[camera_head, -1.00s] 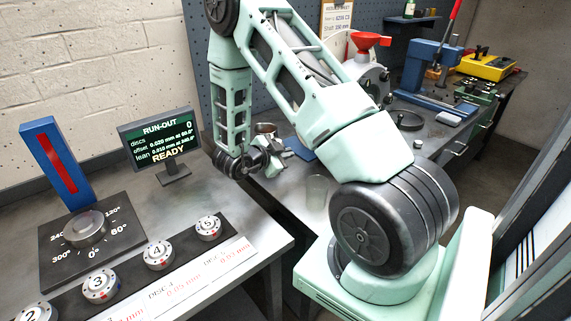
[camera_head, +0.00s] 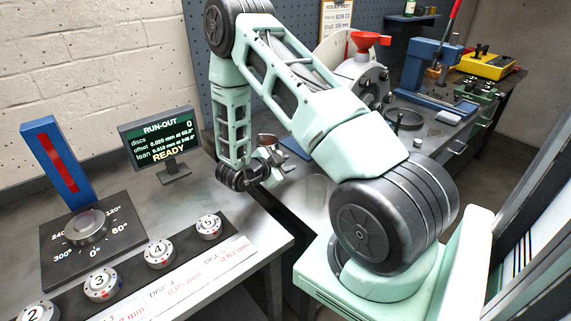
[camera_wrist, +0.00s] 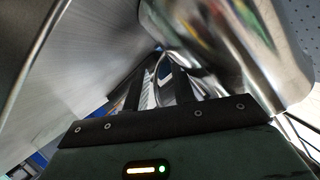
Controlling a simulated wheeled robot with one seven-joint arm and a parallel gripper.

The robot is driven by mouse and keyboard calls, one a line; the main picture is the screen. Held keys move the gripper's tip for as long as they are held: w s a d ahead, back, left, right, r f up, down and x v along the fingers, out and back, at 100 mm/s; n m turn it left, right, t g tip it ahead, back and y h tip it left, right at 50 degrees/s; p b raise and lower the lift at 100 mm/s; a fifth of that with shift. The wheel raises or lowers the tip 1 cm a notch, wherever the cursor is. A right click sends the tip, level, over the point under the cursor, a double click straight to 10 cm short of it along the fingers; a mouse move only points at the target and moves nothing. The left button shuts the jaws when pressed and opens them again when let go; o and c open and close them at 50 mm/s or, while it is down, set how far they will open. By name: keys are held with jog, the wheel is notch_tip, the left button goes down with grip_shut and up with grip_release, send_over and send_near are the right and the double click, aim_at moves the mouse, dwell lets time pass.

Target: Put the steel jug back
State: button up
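The steel jug (camera_head: 267,141) shows in the head view just behind my gripper (camera_head: 272,168), partly hidden by it. In the wrist view the jug's shiny curved wall (camera_wrist: 235,45) fills the upper right, close to the fingers. My gripper (camera_wrist: 163,80) has its dark fingers around a narrow shiny part beside the jug wall, apparently its handle; the exact contact is hard to make out. The jug is near the right edge of the left bench; I cannot tell whether it touches the surface.
A run-out display (camera_head: 161,140) stands left of my arm, with a dial plate (camera_head: 91,240) and several numbered discs in front. Behind my arm are a machine with a red funnel (camera_head: 371,40) and a blue press (camera_head: 428,66). A gap separates the two benches.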

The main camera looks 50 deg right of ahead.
jog(key=w+a+r+n+t+y+b, duration=0.1)
jog(key=w+a+r+n+t+y, duration=0.25)
jog(key=a, duration=0.55)
jog(key=w+a+r+n+t+y+b, duration=0.15)
jog(key=w+a, duration=0.25)
jog(key=a, duration=0.6)
jog(key=w+a+r+n+t+y, duration=0.3)
jog(key=a+n+y, duration=0.1)
jog(key=a, duration=0.5)
jog(key=s+a+r+n+y, duration=0.2)
jog(key=a+n+y, duration=0.15)
jog(key=a, duration=0.35)
jog(key=s+a+r+n+y, duration=0.1)
jog(key=s+a+n+y, duration=0.1)
jog(key=a+n, duration=0.35)
jog(key=s+a+r+n+g+y, duration=0.3)
jog(key=s+a+n, duration=0.2)
jog(key=s+a, duration=0.4)
jog(key=s+d+r+n+g+h, duration=0.1)
jog(key=s+d+n+g, duration=0.1)
jog(key=s+n, duration=0.3)
jog(key=s+d+r+n+g+h, duration=0.1)
jog(key=s+n, duration=0.4)
jog(key=s, duration=0.6)
jog(key=shift+s+d+g+h, duration=0.2)
jog(key=shift+d+g+h, duration=0.35)
jog(key=shift+d, duration=0.6)
